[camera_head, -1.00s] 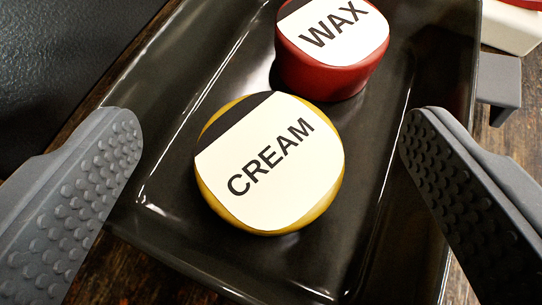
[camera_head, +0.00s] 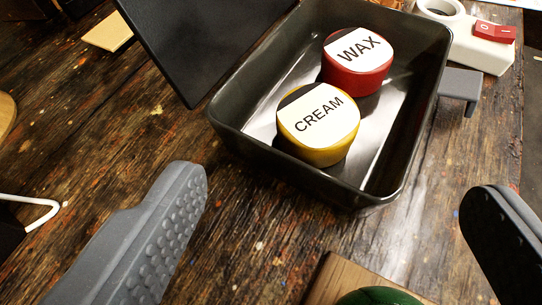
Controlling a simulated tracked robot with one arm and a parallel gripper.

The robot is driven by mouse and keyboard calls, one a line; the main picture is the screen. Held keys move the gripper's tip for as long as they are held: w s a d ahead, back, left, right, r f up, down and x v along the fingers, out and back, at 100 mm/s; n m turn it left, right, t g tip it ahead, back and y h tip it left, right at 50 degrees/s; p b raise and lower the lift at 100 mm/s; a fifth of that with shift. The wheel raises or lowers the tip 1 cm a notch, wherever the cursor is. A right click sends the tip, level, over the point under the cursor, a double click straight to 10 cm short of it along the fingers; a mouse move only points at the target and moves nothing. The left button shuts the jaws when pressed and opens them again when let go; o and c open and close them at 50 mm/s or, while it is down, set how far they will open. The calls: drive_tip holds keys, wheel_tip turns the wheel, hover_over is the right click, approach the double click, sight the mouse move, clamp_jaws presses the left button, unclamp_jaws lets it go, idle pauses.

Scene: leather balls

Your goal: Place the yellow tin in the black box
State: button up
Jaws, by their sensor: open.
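The yellow tin (camera_head: 313,154) has a white label reading CREAM and sits inside the black box (camera_head: 246,155), near its front end. A red tin (camera_head: 353,83) labelled WAX sits behind it in the same box. The two tins look close together; I cannot tell whether they touch. The box is open, with its dark lid (camera_head: 195,35) raised on the left side. My gripper (camera_head: 335,210) is open and empty, its two fingers spread wide in front of the box and apart from the tins.
The box stands on a worn wooden table (camera_head: 110,140). A white power strip with a red switch (camera_head: 487,45) lies at the back right. A wooden piece with a dark green round thing (camera_head: 378,297) shows at the bottom. A white hook-like thing (camera_head: 45,212) is at the left.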

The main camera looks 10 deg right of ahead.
drive_tip(key=shift+r, duration=0.1)
drive_tip(key=a+r+n+t, duration=0.1)
drive_tip(key=a+r, duration=0.8)
drive_tip(key=r, duration=0.4)
drive_tip(key=a+r+n+t, duration=0.1)
drive_tip(key=a+r, duration=0.7)
drive_tip(key=r, duration=0.5)
drive_tip(key=s+a+r+n+t+y, duration=0.1)
drive_tip(key=s+a+r+y, duration=0.1)
drive_tip(key=s+a+r, duration=0.6)
drive_tip(key=s+a+r+n+t+y, duration=0.1)
drive_tip(key=s+a+r+n+y, duration=0.1)
drive_tip(key=s+a+r, duration=0.5)
drive_tip(key=a+r+y, duration=0.1)
drive_tip(key=a+r, duration=0.3)
drive_tip(key=a, duration=0.2)
drive_tip(key=shift+s+a+r+t+y, duration=0.15)
drive_tip(key=shift+s+r+t+y, duration=0.15)
drive_tip(key=shift+s+r, duration=0.1)
drive_tip(key=shift+w, duration=0.1)
